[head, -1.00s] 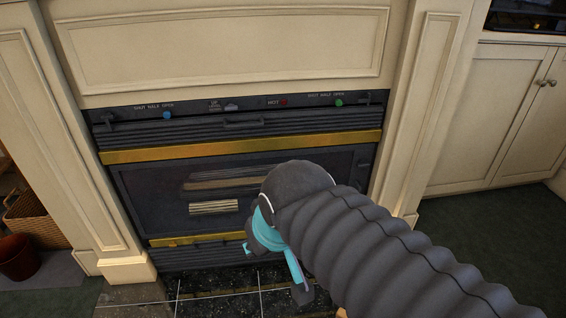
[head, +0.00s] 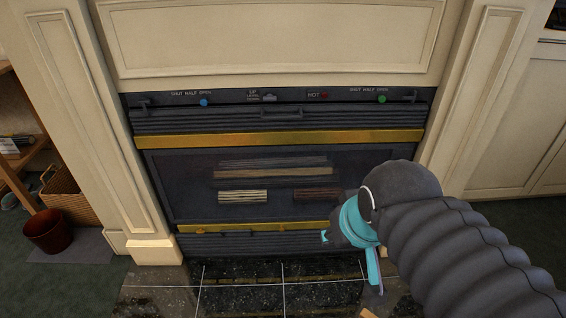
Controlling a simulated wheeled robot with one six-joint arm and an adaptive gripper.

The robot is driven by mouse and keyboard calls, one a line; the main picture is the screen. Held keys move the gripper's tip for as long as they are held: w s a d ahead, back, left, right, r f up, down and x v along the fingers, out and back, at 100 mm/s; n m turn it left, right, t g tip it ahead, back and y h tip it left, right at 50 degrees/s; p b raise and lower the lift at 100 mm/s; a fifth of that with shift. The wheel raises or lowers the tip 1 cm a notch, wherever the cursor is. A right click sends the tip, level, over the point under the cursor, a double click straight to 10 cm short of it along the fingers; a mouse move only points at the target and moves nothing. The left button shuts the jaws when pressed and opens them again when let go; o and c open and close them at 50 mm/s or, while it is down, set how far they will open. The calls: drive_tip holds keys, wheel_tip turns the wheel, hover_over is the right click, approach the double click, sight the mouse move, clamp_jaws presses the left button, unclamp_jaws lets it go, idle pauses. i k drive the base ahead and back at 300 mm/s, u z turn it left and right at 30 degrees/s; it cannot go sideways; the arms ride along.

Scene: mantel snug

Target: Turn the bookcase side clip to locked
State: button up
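A black fireplace front (head: 270,165) fills the middle of the head view. An orange clip-like piece (head: 199,230) sits at the left end of its lower brass strip, on the side of the wooden bookcase (head: 25,150). It is too small to tell how it is turned, and no label for it can be read. My gripper (head: 350,262), teal and dark, is in front of the lower right of the fireplace, to the right of this piece and apart from it. Its fingers look spread, with nothing seen between them. My arm hides the fireplace's lower right corner.
The upper panel has a blue knob (head: 204,103), a green knob (head: 382,99) and a central handle (head: 281,114). A wicker basket (head: 68,195) and a red pot (head: 50,231) stand at the left.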

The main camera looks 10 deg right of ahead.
sight(412, 96)
drive_tip(key=u, duration=0.15)
drive_tip(key=k, duration=0.45)
drive_tip(key=z, duration=0.9)
drive_tip(key=i, duration=0.75)
drive_tip(key=k, duration=1.15)
drive_tip(key=u, duration=0.55)
drive_tip(key=i, duration=0.45)
drive_tip(key=u, duration=0.4)
